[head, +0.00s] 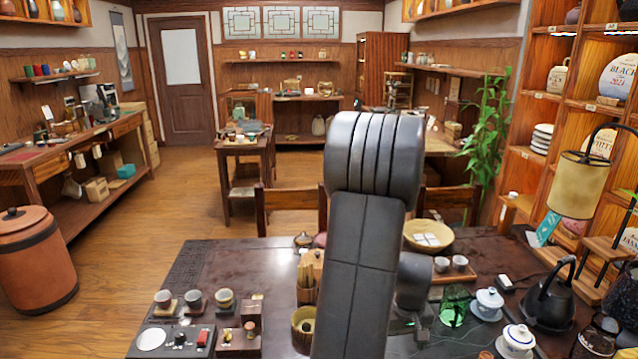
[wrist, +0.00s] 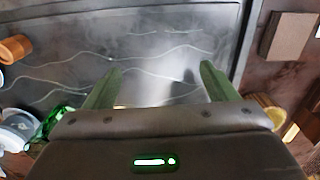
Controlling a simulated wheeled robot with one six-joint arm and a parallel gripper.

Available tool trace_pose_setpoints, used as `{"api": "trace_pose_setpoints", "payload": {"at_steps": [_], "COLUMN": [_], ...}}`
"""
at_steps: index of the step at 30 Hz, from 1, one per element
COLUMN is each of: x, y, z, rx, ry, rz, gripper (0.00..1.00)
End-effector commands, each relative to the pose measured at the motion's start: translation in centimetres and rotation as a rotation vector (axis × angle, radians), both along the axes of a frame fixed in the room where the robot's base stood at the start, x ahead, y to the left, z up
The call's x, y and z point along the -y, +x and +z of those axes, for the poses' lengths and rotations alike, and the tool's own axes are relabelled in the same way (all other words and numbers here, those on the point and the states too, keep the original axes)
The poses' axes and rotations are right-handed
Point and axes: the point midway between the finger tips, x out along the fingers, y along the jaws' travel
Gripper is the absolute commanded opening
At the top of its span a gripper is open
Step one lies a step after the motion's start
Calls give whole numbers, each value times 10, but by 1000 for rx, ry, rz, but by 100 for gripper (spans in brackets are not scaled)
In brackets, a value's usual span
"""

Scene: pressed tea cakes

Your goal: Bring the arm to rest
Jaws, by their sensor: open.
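My gripper (wrist: 160,70) is open in the wrist view, with its two green fingers spread apart and nothing between them. Below it is a dark tray-like surface (wrist: 70,30) with pale wavy lines; I cannot tell how high above it the fingers are. In the head view my dark grey arm stands up in the middle, over the dark table (head: 225,270). The arm hides my fingers there.
Right of my arm are a green glass (head: 455,306), white lidded cups (head: 488,304) and a black kettle (head: 549,300). Left are a bamboo holder (head: 306,284) and several small cups (head: 194,299). A woven basket (head: 428,236) sits behind. The table's left rear is clear.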

Motion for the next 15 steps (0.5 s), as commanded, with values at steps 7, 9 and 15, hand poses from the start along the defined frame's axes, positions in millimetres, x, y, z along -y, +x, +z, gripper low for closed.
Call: {"api": "trace_pose_setpoints", "payload": {"at_steps": [7, 9, 15], "x": [5, 5, 6], "y": [-3, -3, -3], "z": [-23, -25, -25], "rx": [-1, -1, 0], "ry": [1, 0, 0], "rz": [-2, -2, -2], "gripper": [79, 79, 79]}}
